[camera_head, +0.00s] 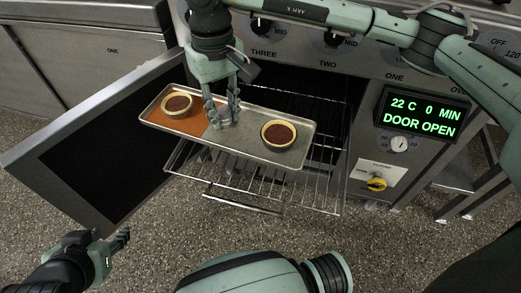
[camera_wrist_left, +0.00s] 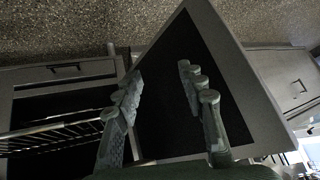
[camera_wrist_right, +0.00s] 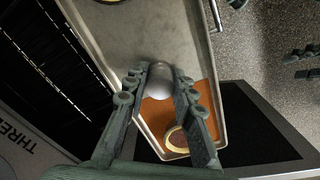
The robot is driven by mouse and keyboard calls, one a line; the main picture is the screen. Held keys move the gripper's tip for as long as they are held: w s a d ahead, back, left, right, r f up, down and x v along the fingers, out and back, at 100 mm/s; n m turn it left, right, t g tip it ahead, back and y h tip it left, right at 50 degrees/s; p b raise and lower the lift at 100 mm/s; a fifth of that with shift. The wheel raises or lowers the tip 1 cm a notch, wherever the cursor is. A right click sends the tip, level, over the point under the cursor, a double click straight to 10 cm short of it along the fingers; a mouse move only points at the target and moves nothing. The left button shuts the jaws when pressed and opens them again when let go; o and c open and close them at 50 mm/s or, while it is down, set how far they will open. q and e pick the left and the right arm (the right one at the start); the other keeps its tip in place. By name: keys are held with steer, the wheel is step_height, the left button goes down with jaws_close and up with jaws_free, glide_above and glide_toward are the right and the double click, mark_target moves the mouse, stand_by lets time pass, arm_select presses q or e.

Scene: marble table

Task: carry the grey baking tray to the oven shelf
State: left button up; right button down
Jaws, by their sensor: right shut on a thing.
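The grey baking tray (camera_head: 246,148) is over the pulled-out oven shelf (camera_head: 265,186), slightly tilted in the picture; I cannot tell whether they touch. It carries two small bowls with dark filling, one at the left (camera_head: 177,104) and one at the right (camera_head: 278,134). An orange-brown patch (camera_head: 172,123) covers its left end. My right gripper (camera_head: 228,114) is above the tray's middle, its fingers (camera_wrist_right: 160,92) shut around a smooth grey rounded piece that seems to belong to the tray. My left gripper (camera_head: 122,238) is open and empty at lower left; its spread fingers also show in the left wrist view (camera_wrist_left: 165,98).
The oven door (camera_head: 95,145) hangs open at the left. The oven panel with the green display (camera_head: 421,116) reading "DOOR OPEN" and a yellow knob (camera_head: 377,184) stands at the right. Speckled floor (camera_head: 190,225) is free in front of the shelf.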

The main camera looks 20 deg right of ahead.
mark_target(261, 120)
steer(key=a, duration=0.3)
steer(key=shift+s+a+r+n, duration=0.1)
steer(key=shift+a+r+n, duration=0.1)
steer(key=shift+n, duration=0.2)
steer(key=shift+f, duration=0.2)
steer(key=d+f, duration=0.2)
steer(key=d, duration=0.1)
steer(key=d+f, duration=0.2)
steer(key=d, duration=0.2)
steer(key=d+f, duration=0.2)
steer(key=d, duration=0.2)
steer(key=shift+s+f+p, duration=0.35)
steer(key=shift+f, duration=2)
arm_select(q)
steer(key=s+a+g, duration=0.1)
steer(key=s+a+f+g+y, duration=0.1)
steer(key=s, duration=0.1)
steer(key=shift+a+f, duration=0.15)
steer(key=shift+a, duration=0.2)
steer(key=shift+w+d+r+t, duration=0.2)
steer(key=shift+w+d+t, duration=0.35)
steer(key=shift+w, duration=0.1)
arm_select(e)
steer(key=shift+f, duration=0.1)
arm_select(q)
steer(key=shift+w+d+r, duration=0.1)
arm_select(e)
steer(key=c, duration=1.3)
jaws_free()
steer(key=shift+o, duration=0.2)
